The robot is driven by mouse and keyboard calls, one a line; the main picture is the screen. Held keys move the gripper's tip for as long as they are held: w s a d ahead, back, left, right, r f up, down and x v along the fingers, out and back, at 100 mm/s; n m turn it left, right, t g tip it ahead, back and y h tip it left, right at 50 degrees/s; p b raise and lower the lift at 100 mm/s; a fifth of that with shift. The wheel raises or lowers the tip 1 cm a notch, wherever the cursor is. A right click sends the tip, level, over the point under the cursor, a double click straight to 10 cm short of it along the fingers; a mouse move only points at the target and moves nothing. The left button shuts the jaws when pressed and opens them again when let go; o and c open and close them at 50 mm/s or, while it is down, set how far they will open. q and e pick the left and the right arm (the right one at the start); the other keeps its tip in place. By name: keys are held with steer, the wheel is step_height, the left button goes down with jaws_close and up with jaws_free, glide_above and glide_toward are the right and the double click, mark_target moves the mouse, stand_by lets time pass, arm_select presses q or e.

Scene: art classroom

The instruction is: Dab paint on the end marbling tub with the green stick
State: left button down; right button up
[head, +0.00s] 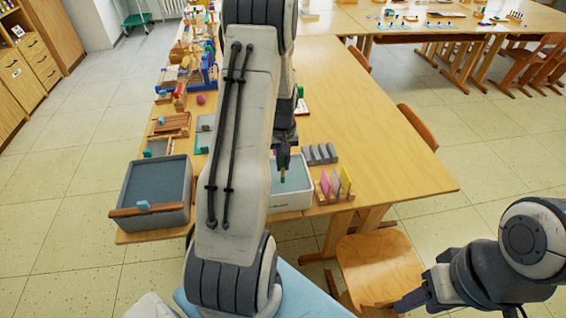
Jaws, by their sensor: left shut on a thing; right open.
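A white tub with a pale blue inside (292,200) stands at the table's near edge, partly hidden behind my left arm. A grey tub with dark blue-grey contents (158,181) stands at the table's near left corner. I cannot tell which one is the end marbling tub. My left gripper (283,158) is shut on a thin stick with a green end (283,179), which points down over the white tub. I cannot tell whether its tip touches the surface. My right gripper (408,301) is open and empty, low at the right, away from the table.
A wooden bar with a light blue piece (143,206) lies across the grey tub's front. A rack with coloured plates (335,187) and a grey ridged block (320,154) stand right of the white tub. A chair (378,262) is in front. The table's right part is clear.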

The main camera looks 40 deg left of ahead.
arm_select(q)
steer(key=shift+r, duration=0.1)
step_height(320, 180, up, 10)
steer(key=p, duration=0.8)
steer(key=shift+p, duration=0.3)
stand_by(0.5)
